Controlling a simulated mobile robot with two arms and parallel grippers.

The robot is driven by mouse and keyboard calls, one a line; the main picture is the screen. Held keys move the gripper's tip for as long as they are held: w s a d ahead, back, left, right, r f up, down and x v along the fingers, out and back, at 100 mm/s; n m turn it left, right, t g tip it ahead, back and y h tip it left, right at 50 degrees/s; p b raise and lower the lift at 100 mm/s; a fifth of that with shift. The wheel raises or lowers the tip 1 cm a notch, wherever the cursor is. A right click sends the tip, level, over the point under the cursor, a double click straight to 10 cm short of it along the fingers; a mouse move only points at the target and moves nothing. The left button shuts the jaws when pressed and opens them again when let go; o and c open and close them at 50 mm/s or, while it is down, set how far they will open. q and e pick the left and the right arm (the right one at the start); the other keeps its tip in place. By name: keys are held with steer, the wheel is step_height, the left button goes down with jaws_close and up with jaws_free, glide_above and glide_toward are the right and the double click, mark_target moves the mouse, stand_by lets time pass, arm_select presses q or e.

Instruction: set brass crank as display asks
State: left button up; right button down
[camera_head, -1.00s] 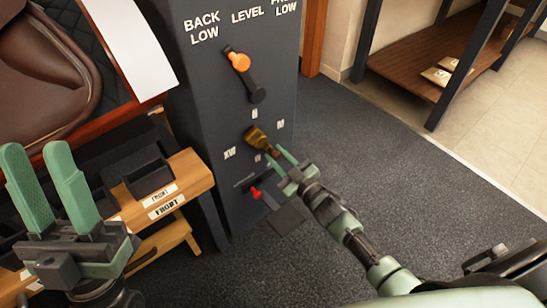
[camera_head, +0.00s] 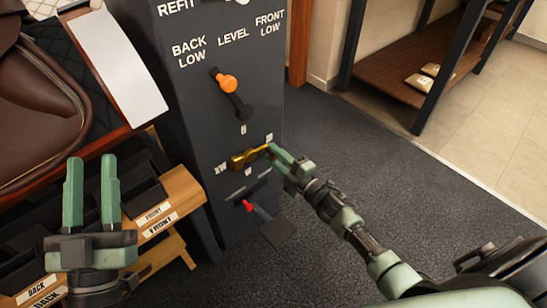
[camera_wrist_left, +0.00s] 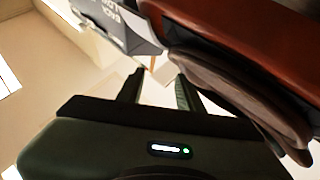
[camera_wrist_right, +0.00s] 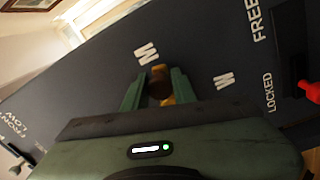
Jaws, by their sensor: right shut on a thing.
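The brass crank (camera_head: 243,159) is on the front of the dark cabinet (camera_head: 190,110), its handle end pointing right and slightly up, toward the M mark (camera_head: 269,137). Marks N (camera_head: 243,130), XW (camera_head: 220,168) and W (camera_head: 249,171) stand around it. My right gripper (camera_head: 272,152) is shut on the crank's handle end; brass (camera_wrist_right: 161,86) shows between its fingers in the right wrist view. My left gripper (camera_head: 91,165) is open and empty, low at the left. A "REFIT" label (camera_head: 176,6) tops the panel; what is above it is cut off.
An orange-knobbed lever (camera_head: 228,84) sits above the crank, under BACK LOW, LEVEL and FRONT LOW. A red lever (camera_head: 248,205) is below; FREE and LOCKED labels show beside it in the right wrist view. A brown saddle (camera_head: 38,110) and labelled wooden rack (camera_head: 182,195) stand left.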

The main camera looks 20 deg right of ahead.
arm_select(q)
steer(key=shift+w+f+g, duration=0.4)
steer(key=shift+f+g, duration=0.1)
steer(key=shift+f, duration=0.1)
arm_select(e)
steer(key=shift+r+n, duration=0.45)
steer(key=shift+n, duration=0.35)
steer(key=c, duration=1.1)
jaws_free()
steer(key=shift+c, duration=0.2)
steer(key=shift+s+d, duration=0.1)
steer(key=shift+s, duration=0.1)
arm_select(q)
step_height(320, 180, down, 7)
steer(key=w+g+y+p, duration=0.1)
steer(key=g+p, duration=0.1)
steer(key=g, duration=0.2)
steer(key=shift+w+a+f+y, duration=0.2)
steer(key=shift+w+a+y, duration=0.05)
steer(key=shift+w+y, duration=0.15)
arm_select(e)
steer(key=v, duration=0.7)
steer(key=shift+s, duration=0.2)
